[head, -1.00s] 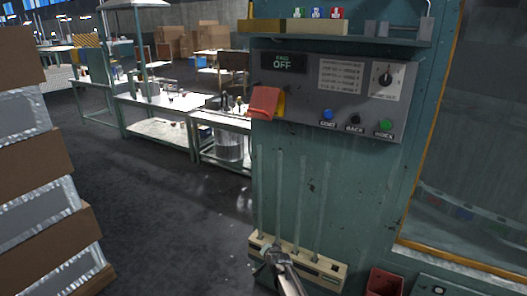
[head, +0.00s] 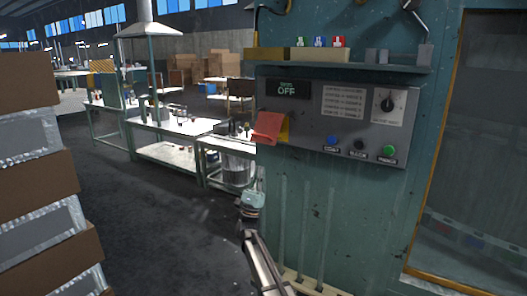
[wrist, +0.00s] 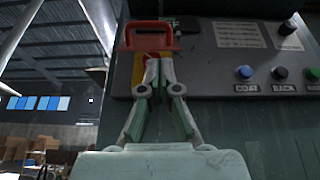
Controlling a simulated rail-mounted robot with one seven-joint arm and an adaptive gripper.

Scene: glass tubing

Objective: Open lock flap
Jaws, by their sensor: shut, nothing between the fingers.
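The lock flap (head: 268,126) is a red flap at the left edge of the grey control panel, with a yellow part (head: 284,128) beside it. It tilts out from the panel. In the wrist view the red flap (wrist: 150,36) shows just beyond the fingertips, with yellow beneath it. My gripper (head: 253,193) is shut and empty, below the flap in the head view. In the wrist view my gripper's fingertips (wrist: 158,62) point up at the flap and overlap its lower part in the picture. Whether they touch it I cannot tell.
The grey panel (head: 310,105) has an "OFF" display (head: 287,90), a knob (head: 388,104), and blue (head: 332,140), black and green (head: 389,150) buttons. A shelf (head: 345,68) sits above it. Stacked boxes (head: 40,175) stand at the left. Floor between is free.

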